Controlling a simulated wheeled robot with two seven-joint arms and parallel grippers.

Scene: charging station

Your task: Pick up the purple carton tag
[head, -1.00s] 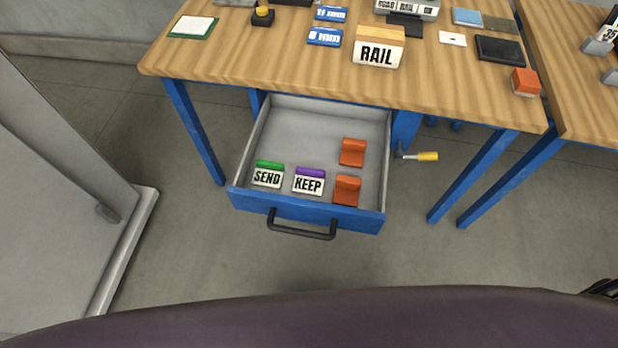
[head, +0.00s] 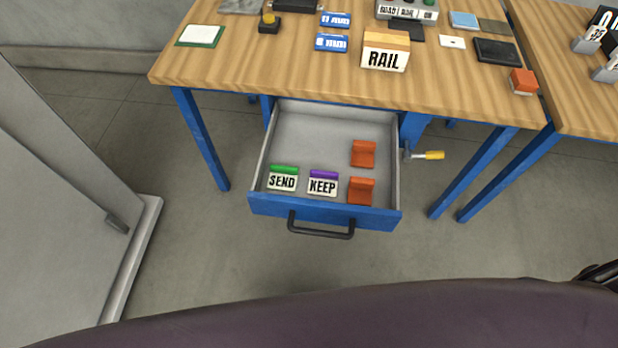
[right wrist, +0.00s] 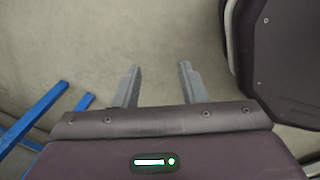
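The purple carton tag (head: 323,183) has a purple top and a white face reading KEEP. It stands in the open drawer (head: 315,130) near its front, between the green-topped SEND tag (head: 283,179) and an orange clip-like piece (head: 361,190). My right gripper (right wrist: 158,80) shows in the right wrist view with its two fingers apart and nothing between them, over bare floor. The tag is not in that view. My left gripper is in neither view now.
The drawer, with a black handle (head: 321,229), sticks out under the wooden table (head: 240,70). A RAIL box (head: 385,52) stands on the table. A yellow-handled crank (head: 428,155) is right of the drawer. A grey door-like panel (head: 60,210) is at left. Floor in front is clear.

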